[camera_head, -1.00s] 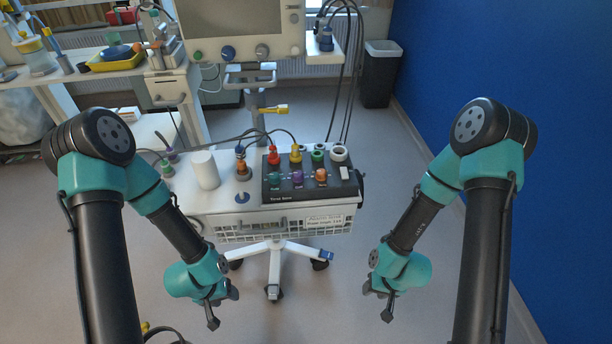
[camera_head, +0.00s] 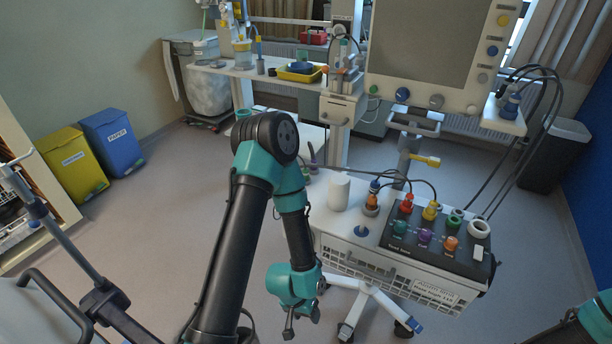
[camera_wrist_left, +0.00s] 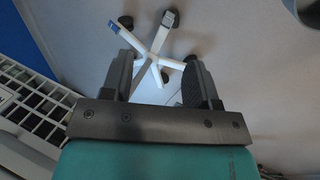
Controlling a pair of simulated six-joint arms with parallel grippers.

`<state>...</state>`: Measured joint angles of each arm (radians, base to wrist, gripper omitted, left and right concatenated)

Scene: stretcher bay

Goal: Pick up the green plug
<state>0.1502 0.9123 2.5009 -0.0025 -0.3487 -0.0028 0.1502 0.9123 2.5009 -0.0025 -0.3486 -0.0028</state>
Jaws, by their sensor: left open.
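A dark connector panel (camera_head: 390,248) sits on top of a white wheeled cart. A dark teal-green piece (camera_head: 400,229) stands in its front row, left of a purple one (camera_head: 425,237) and an orange one (camera_head: 451,244). Another green piece (camera_head: 454,219) is in the back row, between a yellow plug (camera_head: 430,209) and a white ring (camera_head: 479,229). I cannot tell which is the green plug. My left gripper (camera_head: 302,327) is open and empty, low in front of the cart's left side, well below the panel. In the left wrist view its fingers (camera_wrist_left: 160,85) are apart. My right gripper is out of view.
A white cylinder (camera_head: 339,191) and an orange-brown piece (camera_head: 371,204) stand left of the panel. Dark cables arch over the panel. A monitor (camera_head: 425,45) stands behind. A yellow bin (camera_head: 72,160) and blue bin (camera_head: 112,140) stand far left.

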